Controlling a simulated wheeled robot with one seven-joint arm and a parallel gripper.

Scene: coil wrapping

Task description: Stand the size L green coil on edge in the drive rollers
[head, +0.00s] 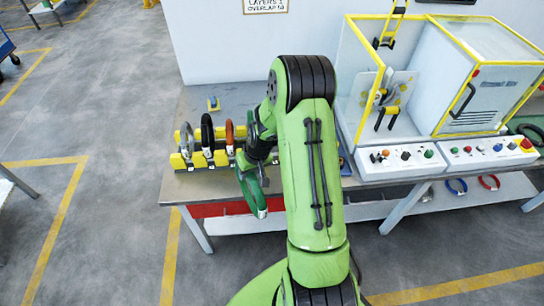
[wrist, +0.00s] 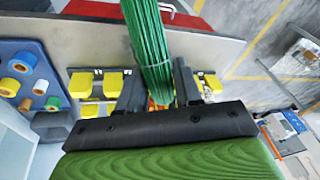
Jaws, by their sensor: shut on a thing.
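The green coil (head: 250,191) hangs on edge from my gripper (head: 246,163), in front of the table's front edge in the head view. In the wrist view the green coil (wrist: 152,35) runs upright between the two black fingers of my gripper (wrist: 158,92), which is shut on it. The coil's size label cannot be read. The wrapping machine (head: 385,95) with yellow-edged clear panels stands to the right of my arm. Yellow rollers on a plate (head: 397,92) show inside it; I cannot tell for sure that these are the drive rollers.
A yellow rack (head: 178,162) on the table (head: 176,187) holds several coils, among them a black coil (head: 208,134) and an orange coil (head: 230,135). A control panel (head: 402,158) lines the machine's front. Blue and red rings lie on the shelf below. Floor at the left is mostly clear.

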